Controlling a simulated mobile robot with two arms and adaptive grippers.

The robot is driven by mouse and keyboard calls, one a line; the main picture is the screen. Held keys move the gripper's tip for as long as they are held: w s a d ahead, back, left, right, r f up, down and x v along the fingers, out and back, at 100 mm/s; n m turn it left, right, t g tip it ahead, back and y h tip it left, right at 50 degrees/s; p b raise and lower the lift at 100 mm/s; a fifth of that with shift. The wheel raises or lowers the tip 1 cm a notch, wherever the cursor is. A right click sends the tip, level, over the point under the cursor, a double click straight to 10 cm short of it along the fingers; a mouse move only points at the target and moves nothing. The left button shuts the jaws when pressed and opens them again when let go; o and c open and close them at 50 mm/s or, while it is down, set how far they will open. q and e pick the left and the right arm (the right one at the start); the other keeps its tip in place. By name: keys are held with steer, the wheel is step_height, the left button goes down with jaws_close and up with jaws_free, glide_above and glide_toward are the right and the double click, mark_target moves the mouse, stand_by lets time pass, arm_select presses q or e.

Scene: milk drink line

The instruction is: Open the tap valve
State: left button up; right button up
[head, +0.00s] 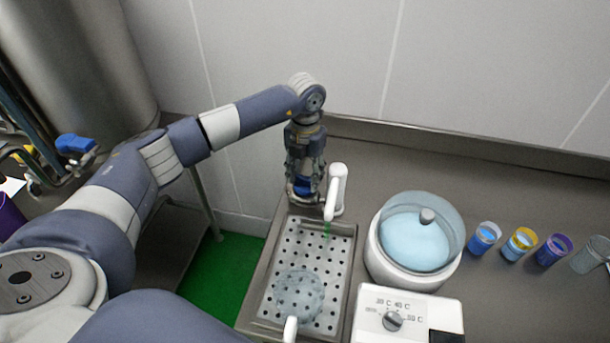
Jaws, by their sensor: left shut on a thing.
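A white tap (337,185) with a curved spout stands at the back edge of a perforated metal sink tray (283,252). My left gripper (302,190) points down just left of the tap's spout. It is shut on a small blue part, seemingly the tap valve (303,186); the fingers hide most of it. I cannot tell which way the valve is turned. A thin green streak shows below the spout. My right gripper is not in view.
A clear round bowl (298,296) sits in the tray. To the right are a lidded white pot (414,245), a white control box with a dial (408,318) and several cups (520,243). A blue-handled valve (75,144) on pipes is far left.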

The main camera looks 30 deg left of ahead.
arm_select(q)
steer(key=shift+w+r+n, duration=0.1)
steer(key=shift+r+n, duration=0.05)
steer(key=shift+n, duration=0.25)
steer(key=o, duration=1)
steer(key=shift+o, duration=0.2)
steer(key=shift+m, duration=0.4)
